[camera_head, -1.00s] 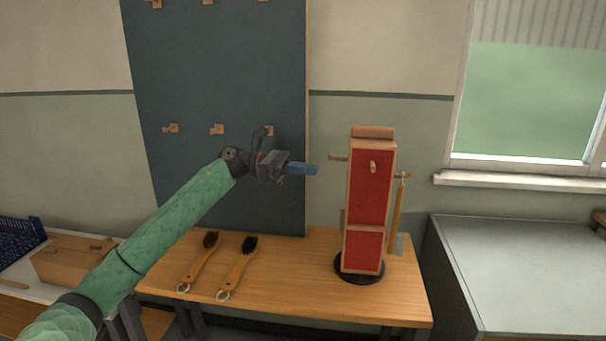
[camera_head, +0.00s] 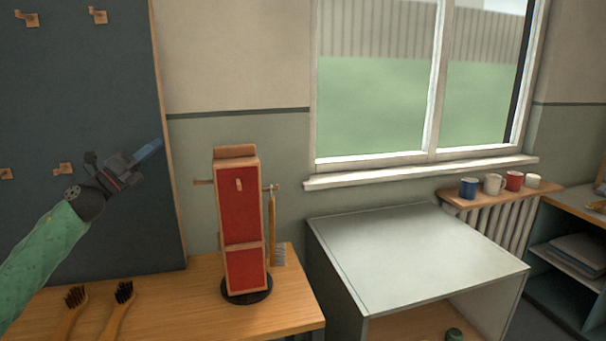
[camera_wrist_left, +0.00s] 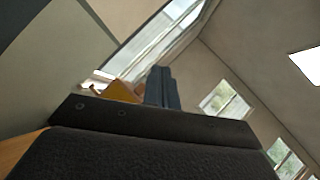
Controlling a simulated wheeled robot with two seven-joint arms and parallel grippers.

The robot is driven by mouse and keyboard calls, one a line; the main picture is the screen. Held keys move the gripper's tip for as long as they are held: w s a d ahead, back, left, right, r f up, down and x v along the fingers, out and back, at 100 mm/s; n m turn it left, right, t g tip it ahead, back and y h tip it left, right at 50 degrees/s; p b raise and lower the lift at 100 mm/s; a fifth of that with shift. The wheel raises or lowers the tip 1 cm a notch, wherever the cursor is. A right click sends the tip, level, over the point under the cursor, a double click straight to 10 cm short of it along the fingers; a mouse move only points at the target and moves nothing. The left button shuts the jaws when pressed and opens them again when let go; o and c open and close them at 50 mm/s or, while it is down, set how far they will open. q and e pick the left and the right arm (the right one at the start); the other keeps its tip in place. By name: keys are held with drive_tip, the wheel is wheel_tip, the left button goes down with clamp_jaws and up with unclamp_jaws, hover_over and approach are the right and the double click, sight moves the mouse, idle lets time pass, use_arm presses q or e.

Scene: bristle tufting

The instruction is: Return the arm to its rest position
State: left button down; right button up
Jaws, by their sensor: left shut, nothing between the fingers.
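My left arm, in a green sleeve (camera_head: 45,245), comes in from the left in the head view. My left gripper (camera_head: 148,150) is raised in front of the dark pegboard, its blue fingers shut and empty, pointing up and to the right. In the left wrist view its fingers (camera_wrist_left: 162,88) show together, with the window and ceiling behind. My right gripper is not in view.
A red-panelled wooden stand (camera_head: 243,215) with a hanging brush (camera_head: 273,230) is on the wooden table (camera_head: 190,310). Two brushes lie at the table's left. The dark pegboard (camera_head: 85,110) is behind the gripper. A grey cabinet (camera_head: 410,255) stands right.

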use_arm(q)
drive_tip(key=a+r+n+t+y, duration=0.4)
drive_tip(key=n+t+y, duration=0.3)
drive_tip(key=n+y, duration=0.55)
drive_tip(key=s+d+f+n+g+y, duration=0.25)
drive_tip(key=s+f+n+g, duration=0.35)
drive_tip(key=f, duration=0.7)
drive_tip(key=s+d+f+n+g+y, duration=0.2)
drive_tip(key=s+d+f+n+g, duration=0.15)
drive_tip(key=f+n, duration=0.6)
drive_tip(key=s+d+f+n+g+y, duration=0.2)
drive_tip(key=s+d+f+n+g, duration=0.25)
drive_tip(key=f, duration=1.05)
drive_tip(key=s+d+f+g+h, duration=0.1)
drive_tip(key=s+d+f+g, duration=0.1)
drive_tip(key=s+d+f, duration=0.3)
drive_tip(key=s+d+f+n+g+h, duration=0.1)
drive_tip(key=s+d+f, duration=0.5)
drive_tip(key=s+f, duration=0.7)
drive_tip(key=s+d+f+n+g+h, duration=0.1)
drive_tip(key=s+d+f+g, duration=0.4)
drive_tip(key=s+f, duration=0.5)
drive_tip(key=shift+s+d+h, duration=0.3)
drive_tip(key=shift+s+h, duration=0.6)
drive_tip(key=shift+s, duration=3.6)
